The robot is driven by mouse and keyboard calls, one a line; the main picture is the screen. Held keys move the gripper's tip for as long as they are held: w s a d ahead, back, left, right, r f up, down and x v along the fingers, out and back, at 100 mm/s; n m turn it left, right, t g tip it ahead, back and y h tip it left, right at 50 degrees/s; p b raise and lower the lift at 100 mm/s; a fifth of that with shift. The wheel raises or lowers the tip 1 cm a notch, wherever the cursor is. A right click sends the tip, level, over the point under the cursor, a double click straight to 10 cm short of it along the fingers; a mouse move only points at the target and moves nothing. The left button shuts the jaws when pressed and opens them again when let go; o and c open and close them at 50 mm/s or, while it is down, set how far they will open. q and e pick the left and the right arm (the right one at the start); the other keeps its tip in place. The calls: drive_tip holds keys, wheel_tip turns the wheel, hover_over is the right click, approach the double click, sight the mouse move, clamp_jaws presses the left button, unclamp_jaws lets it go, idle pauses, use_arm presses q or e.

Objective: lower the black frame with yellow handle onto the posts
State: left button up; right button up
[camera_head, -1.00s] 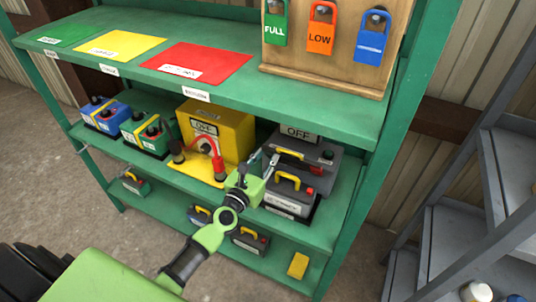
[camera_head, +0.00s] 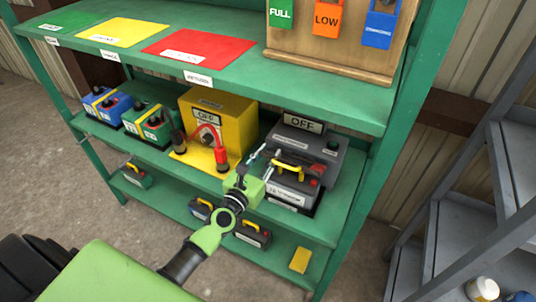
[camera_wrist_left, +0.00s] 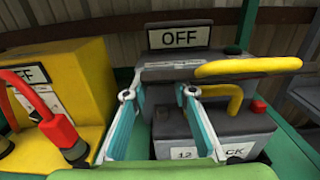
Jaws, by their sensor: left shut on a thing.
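The black frame (camera_wrist_left: 180,72) with its yellow handle (camera_wrist_left: 250,68) is in the middle of the left wrist view. In the head view its handle (camera_head: 288,166) shows over the grey battery (camera_head: 290,193), where two yellow handles nearly overlap. In the wrist view the battery's lower handle (camera_wrist_left: 225,97) is apart from the frame's handle. My left gripper (camera_head: 263,160) comes in from the left, shut on the frame's near left side; its teal fingers (camera_wrist_left: 160,95) stand either side of a dark part. The posts are hidden, so contact cannot be told. My right gripper is not in view.
A yellow box (camera_head: 222,122) with a red lever (camera_head: 221,155) stands close left of the gripper. A grey unit marked OFF (camera_head: 325,150) is behind the battery. The upper shelf (camera_head: 330,92) overhangs. Blue (camera_head: 105,105) and green (camera_head: 150,128) batteries are farther left.

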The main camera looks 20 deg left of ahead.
sight(267, 165)
use_arm(q)
drive_tip(key=shift+s+d+f+b, duration=0.1)
drive_tip(key=shift+s+f+b, duration=0.2)
drive_tip(key=shift+f+b, duration=0.45)
drive_tip(key=shift+f, duration=0.15)
drive_tip(key=shift+s+f+b, duration=0.2)
drive_tip(key=shift+f+b, duration=0.6)
drive_tip(key=shift+b, duration=0.05)
drive_tip(key=shift+r, duration=0.1)
drive_tip(key=o, duration=0.7)
drive_tip(key=shift+s+a, duration=0.15)
drive_tip(key=shift+s, duration=1.85)
drive_tip(key=shift+s+a, duration=0.1)
drive_tip(key=shift+s, duration=1.9)
